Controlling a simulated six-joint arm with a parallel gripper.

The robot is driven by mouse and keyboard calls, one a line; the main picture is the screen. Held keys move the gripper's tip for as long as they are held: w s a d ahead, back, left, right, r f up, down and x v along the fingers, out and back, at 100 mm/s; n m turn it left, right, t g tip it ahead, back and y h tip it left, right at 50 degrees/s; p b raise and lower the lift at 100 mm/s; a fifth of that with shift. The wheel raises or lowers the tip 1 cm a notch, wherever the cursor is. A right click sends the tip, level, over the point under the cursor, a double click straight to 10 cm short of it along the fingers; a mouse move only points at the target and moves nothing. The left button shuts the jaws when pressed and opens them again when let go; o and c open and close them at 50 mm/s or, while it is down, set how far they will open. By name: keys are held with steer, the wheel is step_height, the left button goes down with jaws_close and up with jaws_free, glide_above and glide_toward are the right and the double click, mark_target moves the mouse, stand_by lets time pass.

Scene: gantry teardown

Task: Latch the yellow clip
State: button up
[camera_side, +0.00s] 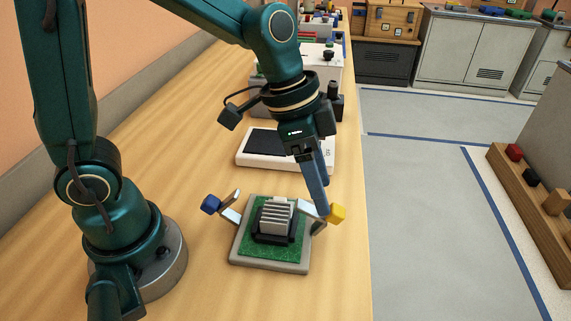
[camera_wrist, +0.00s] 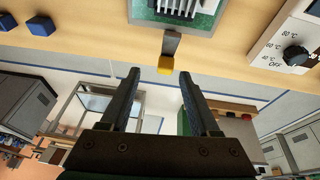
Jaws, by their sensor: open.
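The yellow clip (camera_side: 337,214) is a yellow-ended metal lever at the right side of the board, sticking outward from the heat sink. It also shows in the wrist view (camera_wrist: 166,65), ahead of the fingertips and roughly midway between them. My gripper (camera_side: 323,207) reaches down beside the yellow end. In the wrist view my gripper (camera_wrist: 159,74) has its two dark fingers apart with nothing between them. I cannot tell whether a finger touches the clip. The grey finned heat sink (camera_side: 277,214) sits on a green board (camera_side: 267,250) in a pale frame.
A blue-ended clip (camera_side: 211,204) sticks out at the frame's left side. A white device with a dark panel (camera_side: 263,143) lies behind the frame. The table's edge runs close to the right of the yellow clip. The wooden table (camera_side: 205,285) is clear in front.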

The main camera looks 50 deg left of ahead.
mark_target(337, 208)
steer(key=shift+w+d+r+g, duration=0.15)
steer(key=shift+w+r+g, duration=0.05)
steer(key=shift+r+g, duration=0.1)
steer(key=shift+w+r+g+y, duration=0.15)
steer(key=shift+w+g+y, duration=0.35)
steer(key=shift+y, duration=0.3)
steer(key=shift+w+d+g+y, duration=0.2)
steer(key=shift+w+g+y, duration=0.15)
steer(key=shift+y, duration=0.25)
steer(key=shift+w+d+f, duration=0.2)
steer(key=shift+w, duration=0.1)
steer(key=shift+d+f+m, duration=0.2)
steer(key=shift+f+m, duration=0.1)
steer(key=shift+f, duration=2.55)
jaws_close()
